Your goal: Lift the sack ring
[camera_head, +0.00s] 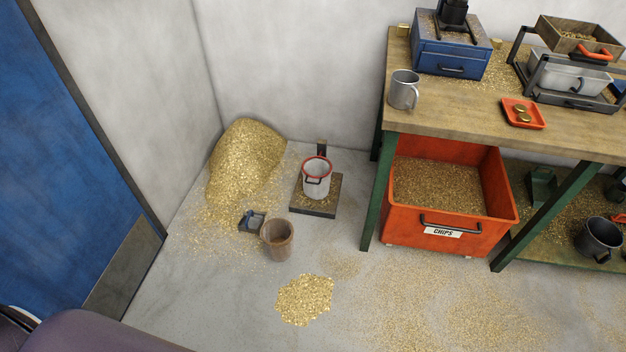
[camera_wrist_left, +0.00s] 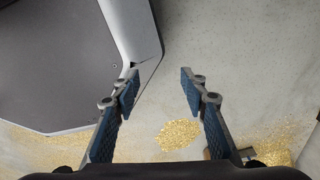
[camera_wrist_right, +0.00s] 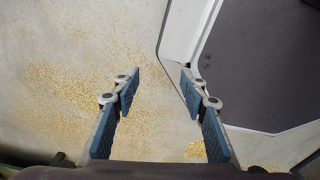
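A red ring (camera_head: 317,163) sits around the top of a small white sack (camera_head: 316,185) in the head view. A dark handle shows at the front of the ring. The sack stands upright on a low dark platform (camera_head: 314,208) with a short post behind it, on the floor by the back wall. My left gripper (camera_wrist_left: 160,85) is open and empty in the left wrist view, above bare floor. My right gripper (camera_wrist_right: 161,85) is open and empty in the right wrist view. Neither gripper shows in the head view, and both are apart from the ring.
A pile of brass chips (camera_head: 243,160) lies left of the platform. A brown bucket (camera_head: 277,240) and a small dark scoop-like object (camera_head: 252,220) stand in front. An orange chips bin (camera_head: 449,232) is under the workbench (camera_head: 450,105) at right. A blue door (camera_head: 70,150) is left.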

